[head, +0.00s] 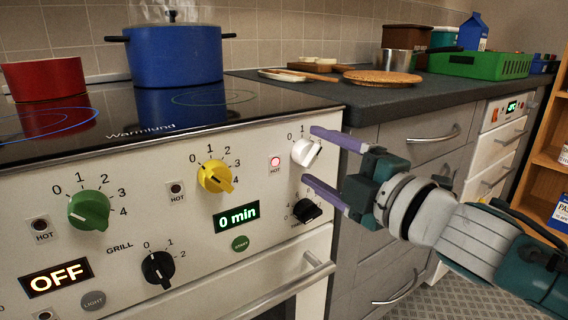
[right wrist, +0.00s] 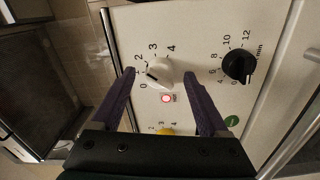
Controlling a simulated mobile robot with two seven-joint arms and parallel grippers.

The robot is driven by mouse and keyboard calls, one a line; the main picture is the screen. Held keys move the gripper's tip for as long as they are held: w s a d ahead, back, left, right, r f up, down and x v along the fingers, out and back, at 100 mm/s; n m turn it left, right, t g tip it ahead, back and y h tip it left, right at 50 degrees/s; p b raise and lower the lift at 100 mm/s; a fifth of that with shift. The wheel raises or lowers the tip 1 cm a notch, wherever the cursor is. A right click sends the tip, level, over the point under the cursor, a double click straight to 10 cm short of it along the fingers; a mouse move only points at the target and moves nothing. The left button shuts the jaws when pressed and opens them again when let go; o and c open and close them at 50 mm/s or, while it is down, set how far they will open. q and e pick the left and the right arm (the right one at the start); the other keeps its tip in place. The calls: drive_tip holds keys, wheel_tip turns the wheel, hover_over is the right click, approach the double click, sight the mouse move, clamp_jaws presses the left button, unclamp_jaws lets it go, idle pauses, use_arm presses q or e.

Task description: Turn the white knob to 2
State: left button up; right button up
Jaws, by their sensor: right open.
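The white knob (head: 307,152) is at the upper right of the stove's front panel, with a scale of numbers around it. It also shows in the right wrist view (right wrist: 159,71), where its dark mark seems to point between 0 and 1. My right gripper (head: 313,156) is open, with one purple finger above the knob and one below it in the head view. In the right wrist view the fingers (right wrist: 158,76) stand on either side of the knob, with gaps on both sides. How far the tips are from the panel is hard to tell. My left gripper is not in view.
A red HOT light (head: 275,162) glows beside the white knob. A black timer knob (head: 307,211) sits just below, close to the lower finger. A yellow knob (head: 214,177) and a green knob (head: 89,210) are further left. A blue pot (head: 175,57) stands on the hob.

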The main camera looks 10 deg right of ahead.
drive_tip(key=p+v, duration=0.1)
drive_tip(key=v, duration=0.8)
drive_tip(key=shift+p, duration=0.35)
